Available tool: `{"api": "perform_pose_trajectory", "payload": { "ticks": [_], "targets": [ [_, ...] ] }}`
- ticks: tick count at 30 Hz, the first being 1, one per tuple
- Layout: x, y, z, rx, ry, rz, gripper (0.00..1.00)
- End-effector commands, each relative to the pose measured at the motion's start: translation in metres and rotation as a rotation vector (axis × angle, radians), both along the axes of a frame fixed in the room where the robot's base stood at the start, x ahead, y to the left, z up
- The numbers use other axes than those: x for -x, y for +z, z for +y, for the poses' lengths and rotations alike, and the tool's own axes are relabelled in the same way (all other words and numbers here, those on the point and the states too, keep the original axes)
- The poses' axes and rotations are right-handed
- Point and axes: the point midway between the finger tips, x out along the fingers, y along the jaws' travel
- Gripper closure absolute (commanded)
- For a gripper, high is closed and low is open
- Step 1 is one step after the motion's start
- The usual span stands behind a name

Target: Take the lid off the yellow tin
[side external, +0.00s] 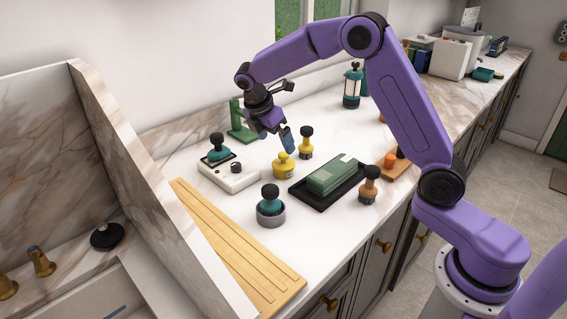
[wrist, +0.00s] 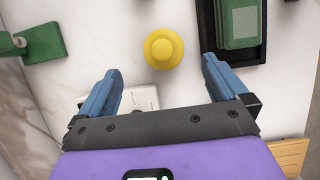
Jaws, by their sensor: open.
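The yellow tin (side external: 284,168) stands upright on the white marble counter, with its knobbed yellow lid (side external: 283,158) on top. In the wrist view the round lid (wrist: 163,48) shows from above and hides most of the tin. My gripper (side external: 287,142) is just above the tin in the side view. In the wrist view my gripper (wrist: 160,80) is open and empty, its two blue fingers wide apart. The lid lies ahead of the fingertips, between their lines, and is not touched.
A black tray (side external: 330,184) with a green box (side external: 332,174) stands to the right. A yellow tool with a black knob (side external: 306,142) is close behind the tin. A white device (side external: 228,175) and green stand (side external: 240,122) are left. A grey pot (side external: 270,212) is in front.

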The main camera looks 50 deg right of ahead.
Motion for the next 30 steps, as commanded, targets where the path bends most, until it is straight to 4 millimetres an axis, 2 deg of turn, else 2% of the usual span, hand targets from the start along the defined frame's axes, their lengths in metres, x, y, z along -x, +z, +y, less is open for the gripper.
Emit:
{"api": "perform_pose_trajectory", "payload": {
  "ticks": [3,11,21,30],
  "targets": [
    [0.001,-0.016,-0.007,0.000,-0.002,0.004,0.00],
    [0.001,-0.032,-0.013,0.000,0.000,0.002,0.00],
    [0.004,-0.070,-0.030,0.001,-0.001,0.002,0.00],
    [0.004,-0.074,-0.031,0.000,0.000,0.000,0.00]
  ]
}}
